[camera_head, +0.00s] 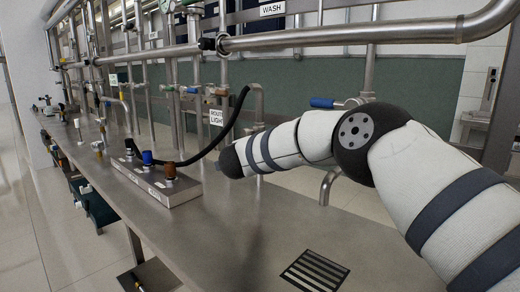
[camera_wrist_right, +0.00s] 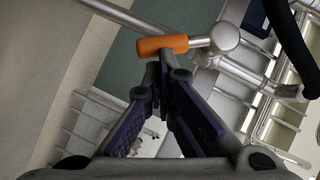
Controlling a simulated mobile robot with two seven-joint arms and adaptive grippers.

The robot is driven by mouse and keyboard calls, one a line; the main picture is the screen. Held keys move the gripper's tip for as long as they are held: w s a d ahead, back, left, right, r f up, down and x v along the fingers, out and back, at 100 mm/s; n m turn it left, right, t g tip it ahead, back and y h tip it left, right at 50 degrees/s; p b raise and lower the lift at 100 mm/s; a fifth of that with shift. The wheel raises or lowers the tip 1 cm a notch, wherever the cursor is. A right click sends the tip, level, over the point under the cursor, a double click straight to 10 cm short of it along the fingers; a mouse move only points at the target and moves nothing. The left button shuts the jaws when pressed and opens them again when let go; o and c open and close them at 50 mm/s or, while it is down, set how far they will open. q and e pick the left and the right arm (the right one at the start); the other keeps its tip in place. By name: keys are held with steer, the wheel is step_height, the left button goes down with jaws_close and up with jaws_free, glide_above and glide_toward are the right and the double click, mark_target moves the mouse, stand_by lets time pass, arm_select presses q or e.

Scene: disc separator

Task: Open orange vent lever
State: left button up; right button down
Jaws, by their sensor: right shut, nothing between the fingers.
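The orange lever (camera_wrist_right: 162,45) shows in the right wrist view as a short cylindrical handle, joined at its right end to a metal valve body (camera_wrist_right: 224,37) on a pipe. My right gripper (camera_wrist_right: 160,76) is shut and empty, its fingertips just below the orange handle in the picture; I cannot tell whether they touch it. In the head view my right arm comes in from the right, and its gripper is hidden beyond the dark wrist end. I cannot make out this lever for certain there. My left gripper is not in view.
A blue-handled valve (camera_head: 322,102) sits on the pipework behind my right arm. A metal block with knobs (camera_head: 158,182) stands on the steel bench, with a black hose (camera_head: 235,122) arching above it. A slotted drain (camera_head: 315,271) lies at the front. The bench front is mostly clear.

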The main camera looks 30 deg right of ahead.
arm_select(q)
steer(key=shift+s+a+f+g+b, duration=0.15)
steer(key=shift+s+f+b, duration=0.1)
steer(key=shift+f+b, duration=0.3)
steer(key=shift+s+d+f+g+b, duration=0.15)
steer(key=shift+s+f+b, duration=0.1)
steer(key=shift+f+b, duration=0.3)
arm_select(e)
steer(key=f+m, duration=0.1)
steer(key=w+f+m+t, duration=0.1)
steer(key=w+f+t, duration=0.1)
steer(key=shift+a+m+h, duration=0.3)
steer(key=shift+m+h, duration=0.1)
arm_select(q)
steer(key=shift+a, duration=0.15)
arm_select(e)
steer(key=shift+w+a, duration=0.15)
steer(key=shift+w, duration=0.05)
